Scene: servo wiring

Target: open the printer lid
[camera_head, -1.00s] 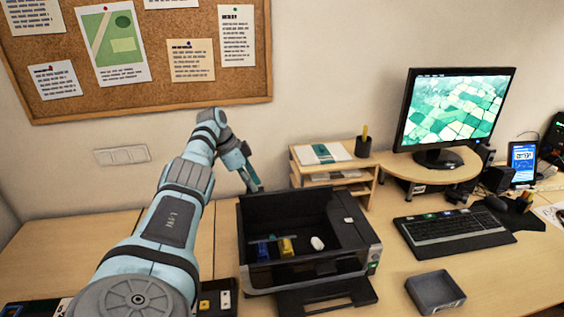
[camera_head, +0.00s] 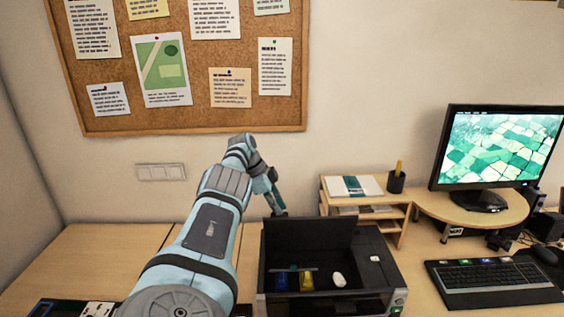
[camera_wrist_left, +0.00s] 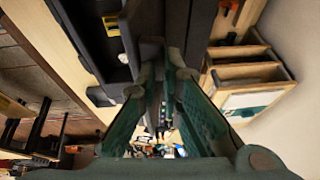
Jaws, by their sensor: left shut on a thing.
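The black printer (camera_head: 378,265) stands on the desk in the head view. Its lid (camera_head: 310,243) stands raised and upright at the back, so the inside shows. My left gripper (camera_head: 276,208) is at the upper left corner of the lid, shut on its edge. The wrist view shows the green fingers (camera_wrist_left: 162,72) on either side of the dark lid panel (camera_wrist_left: 152,22). The exact contact is partly hidden by the fingers. My right gripper is in neither view.
Inside the printer are a blue piece (camera_head: 281,283), a yellow piece (camera_head: 306,282) and a white piece (camera_head: 339,279). A wooden shelf (camera_head: 400,212) stands close behind on the right. The monitor (camera_head: 500,145) and keyboard (camera_head: 490,280) are further right. The desk left of the printer has bare room.

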